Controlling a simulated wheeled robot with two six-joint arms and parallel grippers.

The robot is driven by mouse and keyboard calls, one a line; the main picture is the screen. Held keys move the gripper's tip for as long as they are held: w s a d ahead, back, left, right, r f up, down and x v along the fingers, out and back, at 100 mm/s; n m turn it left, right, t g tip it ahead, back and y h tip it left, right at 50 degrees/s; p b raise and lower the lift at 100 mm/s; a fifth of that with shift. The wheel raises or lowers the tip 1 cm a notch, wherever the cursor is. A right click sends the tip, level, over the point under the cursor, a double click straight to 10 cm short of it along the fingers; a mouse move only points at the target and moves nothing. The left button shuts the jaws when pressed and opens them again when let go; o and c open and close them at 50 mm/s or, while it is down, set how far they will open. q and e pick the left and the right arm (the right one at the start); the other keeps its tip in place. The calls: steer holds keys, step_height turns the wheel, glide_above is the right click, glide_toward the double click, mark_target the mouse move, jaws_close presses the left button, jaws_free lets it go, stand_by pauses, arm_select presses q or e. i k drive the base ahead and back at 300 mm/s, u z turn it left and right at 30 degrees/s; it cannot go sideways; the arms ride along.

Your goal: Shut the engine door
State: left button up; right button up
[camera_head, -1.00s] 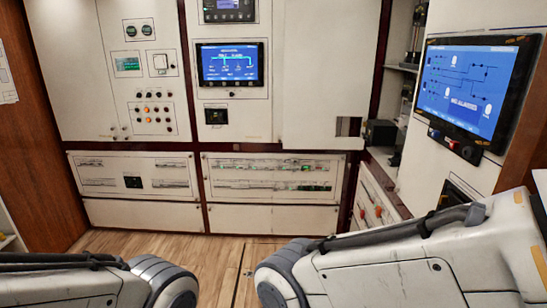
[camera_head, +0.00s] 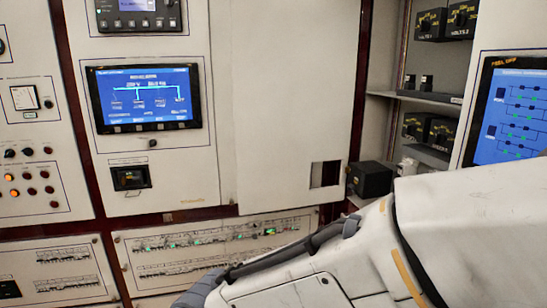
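A tall plain white door-like panel (camera_head: 285,90) with a small square cut-out near its bottom stands in the middle of the view. To its right, past a dark red post, is an open shelf bay (camera_head: 425,100). No label marks which of these belongs to the engine door, and I cannot tell whether the white panel is shut. My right arm crosses the lower right of the view, in front of the wall's lower part. Neither gripper is in view.
A blue screen (camera_head: 143,98) is left of the white panel, and another screen (camera_head: 512,112) is at the right edge. Breaker rows (camera_head: 210,245) run below. A black box (camera_head: 370,179) sits right of the cut-out.

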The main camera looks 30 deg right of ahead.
mark_target(294, 67)
steer(key=i, duration=1.85)
steer(key=z, duration=2.85)
